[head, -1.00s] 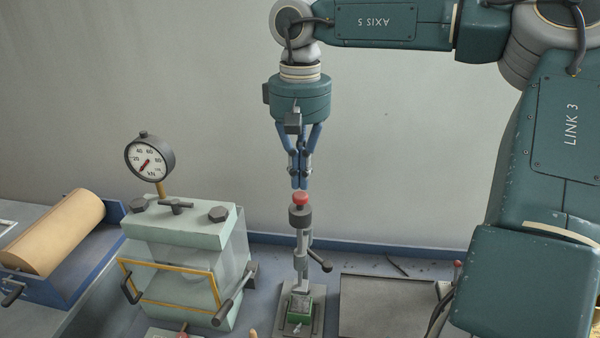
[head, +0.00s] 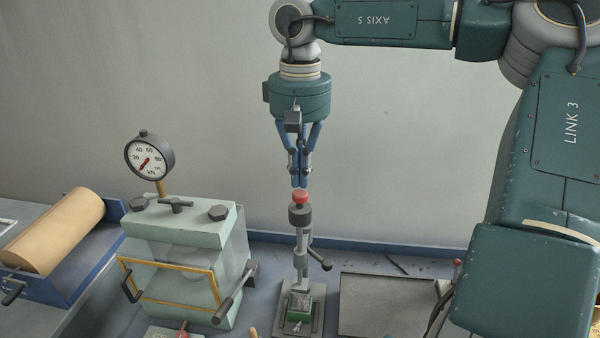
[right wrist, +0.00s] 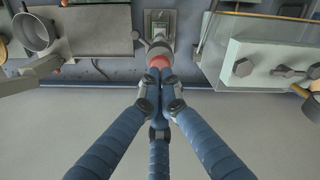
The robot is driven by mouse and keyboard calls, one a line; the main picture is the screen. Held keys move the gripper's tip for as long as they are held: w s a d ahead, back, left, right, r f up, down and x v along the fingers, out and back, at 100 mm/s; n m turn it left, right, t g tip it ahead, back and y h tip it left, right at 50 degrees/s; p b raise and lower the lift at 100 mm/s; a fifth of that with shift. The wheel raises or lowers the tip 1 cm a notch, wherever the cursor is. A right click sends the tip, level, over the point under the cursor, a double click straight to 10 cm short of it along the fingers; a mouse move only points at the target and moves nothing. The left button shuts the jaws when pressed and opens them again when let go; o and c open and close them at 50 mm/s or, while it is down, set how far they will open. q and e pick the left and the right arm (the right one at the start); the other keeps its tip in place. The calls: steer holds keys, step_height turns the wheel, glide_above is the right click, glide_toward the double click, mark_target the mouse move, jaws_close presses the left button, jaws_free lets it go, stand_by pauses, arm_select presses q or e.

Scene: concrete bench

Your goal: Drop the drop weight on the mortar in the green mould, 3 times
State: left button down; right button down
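The drop-weight device stands upright on the bench, with a red knob (head: 300,198) on top and a dark grey collar (head: 300,215) under it. Its slim grey column goes down to the green mould (head: 319,289) on a grey base plate. My right gripper (head: 300,184) points straight down just above the red knob. Its blue fingers are closed together, and I see nothing between them. In the right wrist view the fingertips (right wrist: 158,74) meet in front of the red knob (right wrist: 160,59). My left gripper is out of view.
A pale green press (head: 184,240) with a dial gauge (head: 150,158) stands left of the device. A tan roll (head: 55,230) lies in a blue tray at far left. A flat grey plate (head: 385,305) lies to the right. The wall is close behind.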

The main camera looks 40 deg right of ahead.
steer(key=shift+f, duration=0.25)
steer(key=shift+f+b, duration=0.8)
steer(key=shift+f, duration=0.25)
step_height(320, 180, up, 4)
steer(key=p, duration=0.4)
steer(key=shift+r, duration=0.2)
steer(key=shift+f, duration=0.1)
